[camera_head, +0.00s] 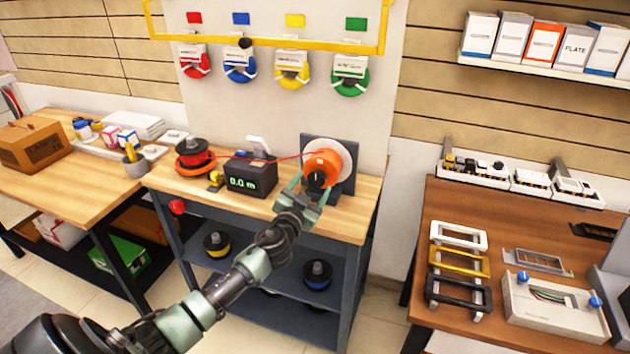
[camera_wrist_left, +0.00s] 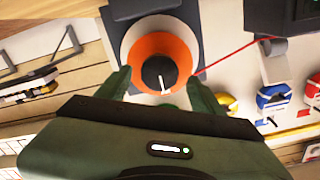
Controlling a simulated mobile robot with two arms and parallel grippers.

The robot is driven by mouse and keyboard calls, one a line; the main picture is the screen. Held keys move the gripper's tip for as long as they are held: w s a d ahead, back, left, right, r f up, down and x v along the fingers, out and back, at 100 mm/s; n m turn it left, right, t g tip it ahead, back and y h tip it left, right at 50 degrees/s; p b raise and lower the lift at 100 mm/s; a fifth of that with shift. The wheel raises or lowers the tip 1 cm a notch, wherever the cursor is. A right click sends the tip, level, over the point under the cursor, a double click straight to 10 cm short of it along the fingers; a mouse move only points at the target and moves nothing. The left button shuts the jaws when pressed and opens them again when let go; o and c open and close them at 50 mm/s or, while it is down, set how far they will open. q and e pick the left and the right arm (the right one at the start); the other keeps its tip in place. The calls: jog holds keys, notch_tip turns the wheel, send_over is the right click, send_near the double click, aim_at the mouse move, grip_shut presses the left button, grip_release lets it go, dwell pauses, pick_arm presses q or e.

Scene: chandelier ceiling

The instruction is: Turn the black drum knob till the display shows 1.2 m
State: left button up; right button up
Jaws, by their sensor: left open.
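The black drum knob (camera_head: 317,180) sits at the centre of an orange drum (camera_head: 323,162) on a dark upright plate (camera_head: 348,183). In the left wrist view the knob (camera_wrist_left: 160,75) has a white pointer line. My left gripper (camera_head: 305,190) is open in front of the drum, its fingers on either side of the knob and apart from it in the wrist view. The display box (camera_head: 251,177) stands left of the drum and reads 0.0 m in green. A red wire runs from a red spool (camera_head: 195,155) past the box to the drum. My right gripper is out of view.
A small yellow item (camera_head: 215,180) sits at the bench (camera_head: 270,205) front edge, left of the box. Coloured wire coils hang on the wall behind. A brown table (camera_head: 400,270) with frames and a white box stands to the right.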

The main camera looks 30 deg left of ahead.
pick_arm(q)
jog(key=shift+x, duration=1.35)
jog(key=c, duration=1.4)
jog(key=shift+o, duration=0.2)
jog(key=shift+f+m, duration=0.1)
jog(key=shift+m, duration=0.3)
